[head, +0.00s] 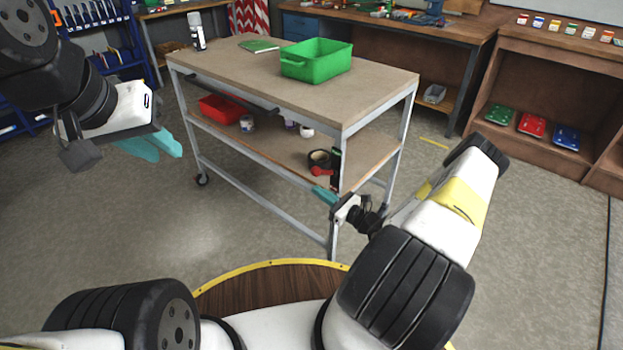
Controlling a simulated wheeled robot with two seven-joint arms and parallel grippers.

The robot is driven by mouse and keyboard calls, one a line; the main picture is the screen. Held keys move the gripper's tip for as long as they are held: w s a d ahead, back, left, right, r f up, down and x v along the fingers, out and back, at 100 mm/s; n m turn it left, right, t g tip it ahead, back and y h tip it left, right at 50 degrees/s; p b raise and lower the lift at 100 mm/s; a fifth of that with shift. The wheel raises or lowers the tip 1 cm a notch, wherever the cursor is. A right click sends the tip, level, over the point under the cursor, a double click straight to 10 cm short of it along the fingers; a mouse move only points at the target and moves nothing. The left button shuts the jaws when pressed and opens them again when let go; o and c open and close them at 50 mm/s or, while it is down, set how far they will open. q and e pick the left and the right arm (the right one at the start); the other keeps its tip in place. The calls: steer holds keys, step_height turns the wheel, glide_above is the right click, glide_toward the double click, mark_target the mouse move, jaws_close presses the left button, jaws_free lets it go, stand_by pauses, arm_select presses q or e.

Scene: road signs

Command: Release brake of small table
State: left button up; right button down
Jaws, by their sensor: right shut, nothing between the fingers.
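The small table (225,68) has a brown top, a grey metal frame, a lower shelf and a caster at its left leg. A red lever (322,171) on a black mount (336,165) sits at its near corner leg, probably the brake. My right gripper (326,195), with teal fingertips, is shut and empty just below the red lever. I cannot tell whether it touches the lever or the leg. My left gripper (150,146) hangs in the air left of the table, its teal fingers close together. Its opening is unclear.
Workbenches (440,35) stand behind; the floor left is clear.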

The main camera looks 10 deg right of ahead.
steer(key=shift+w+d+r+m, duration=0.15)
steer(key=shift+r+m, duration=0.5)
steer(key=shift+r, duration=0.25)
steer(key=shift+w+d+r+m, duration=0.1)
steer(key=shift+d+r+m, duration=0.05)
steer(key=shift+r+m, duration=0.65)
steer(key=shift+w+r, duration=0.1)
steer(key=shift+r, duration=0.2)
steer(key=shift+f, duration=0.1)
arm_select(q)
steer(key=shift+w+a, duration=0.35)
steer(key=shift+a, duration=0.1)
arm_select(e)
steer(key=s+d+f, duration=0.5)
steer(key=s, duration=0.4)
steer(key=shift+s+d, duration=0.2)
steer(key=shift+d, duration=0.1)
